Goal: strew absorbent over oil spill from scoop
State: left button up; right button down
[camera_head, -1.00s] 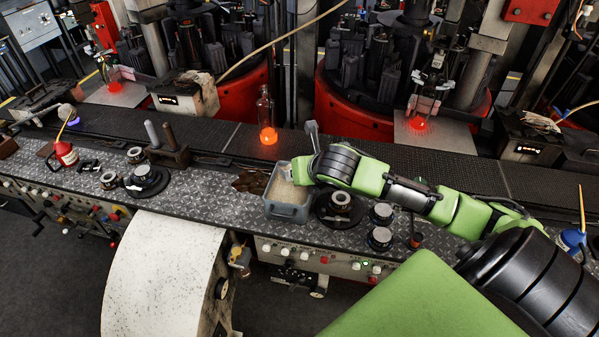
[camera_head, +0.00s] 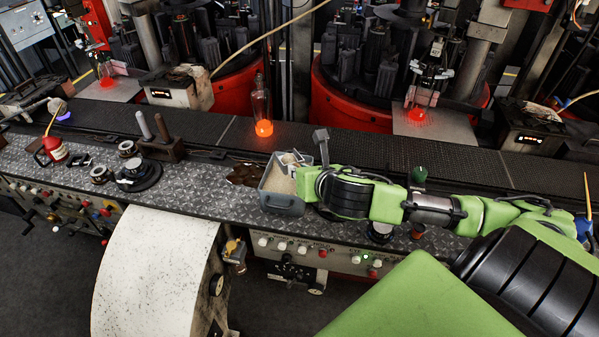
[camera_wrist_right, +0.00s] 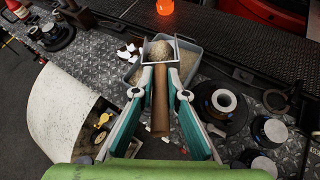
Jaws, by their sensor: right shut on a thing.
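The scoop (camera_wrist_right: 160,62) has a brown handle (camera_wrist_right: 160,105) and a pan heaped with pale grains in the right wrist view. My right gripper (camera_wrist_right: 160,94) is shut on the handle. The scoop is over the grey bin (camera_head: 283,208), which holds pale absorbent (camera_head: 277,182); whether they touch is unclear. In the head view my right arm hides most of the scoop. The oil spill (camera_head: 243,174) is a dark brown patch on the checker-plate bench, just left of the bin. My left gripper is out of view.
A glowing bottle (camera_head: 262,108) stands behind the bin on the dark conveyor (camera_head: 365,148). A small red oil can (camera_head: 56,150) and round moulds (camera_head: 138,172) lie to the left. A white chute (camera_head: 155,270) slopes down in front.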

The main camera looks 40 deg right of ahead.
jog(key=shift+s+f+t+b, duration=0.15)
jog(key=shift+f+t+b, duration=0.3)
jog(key=shift+b, duration=0.95)
jog(key=shift+s+r+t+b, duration=0.1)
jog(key=shift+r+t+b, duration=0.15)
jog(key=shift+b, duration=0.1)
jog(key=shift+r, duration=0.15)
jog(key=shift+a+r, duration=0.1)
jog(key=shift+r, duration=0.2)
